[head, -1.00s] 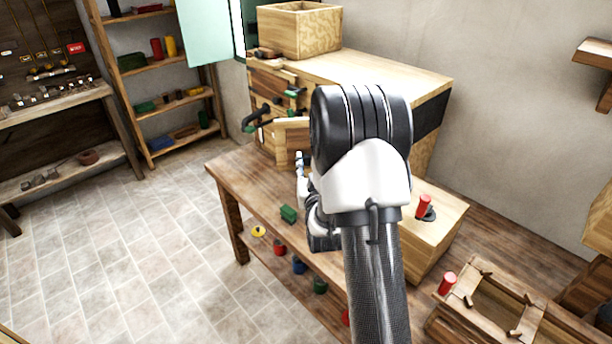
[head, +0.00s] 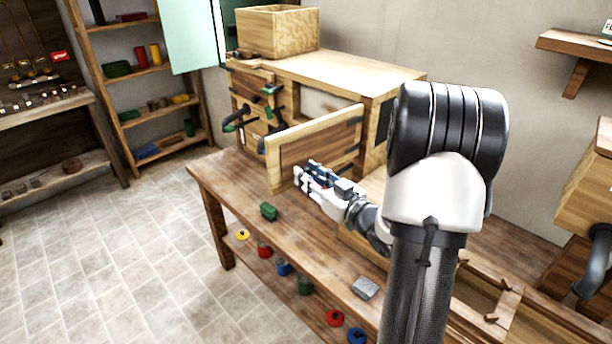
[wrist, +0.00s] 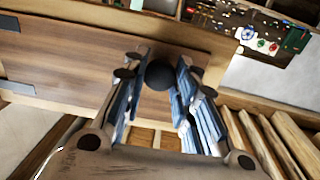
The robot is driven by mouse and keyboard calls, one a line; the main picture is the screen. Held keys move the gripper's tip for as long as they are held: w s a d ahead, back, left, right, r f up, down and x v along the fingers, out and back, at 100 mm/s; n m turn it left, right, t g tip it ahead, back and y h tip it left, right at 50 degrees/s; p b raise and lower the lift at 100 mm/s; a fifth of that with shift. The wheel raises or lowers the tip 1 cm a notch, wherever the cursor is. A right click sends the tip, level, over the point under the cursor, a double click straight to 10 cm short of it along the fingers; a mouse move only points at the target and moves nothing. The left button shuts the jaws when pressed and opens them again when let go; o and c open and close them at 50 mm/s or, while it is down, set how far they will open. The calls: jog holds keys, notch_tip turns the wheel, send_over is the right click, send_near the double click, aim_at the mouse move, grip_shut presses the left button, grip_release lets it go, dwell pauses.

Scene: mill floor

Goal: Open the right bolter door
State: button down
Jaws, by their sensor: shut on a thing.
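The right bolter door (head: 318,142), a light wooden frame around a darker panel, stands swung out from the bolter cabinet (head: 345,68), with dark hinges at its right end. An opening with a pale interior shows behind it. The fingers are shut on this knob. In the head view the knob is hidden by the fingers.
The workbench (head: 235,190) carries a green block (head: 268,211) and a grey block (head: 365,288). Dark and green handles (head: 237,120) stick out at the cabinet's left part. An open wooden box (head: 277,32) sits on top. Floor (head: 120,240) at left is clear.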

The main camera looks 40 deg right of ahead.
jog(key=shift+r, duration=0.1)
jog(key=c, duration=1.2)
grip_release()
jog(key=shift+c, duration=0.2)
jog(key=shift+s, duration=0.1)
jog(key=s, duration=1.2)
jog(key=shift+d, duration=0.15)
jog(key=shift+w, duration=0.1)
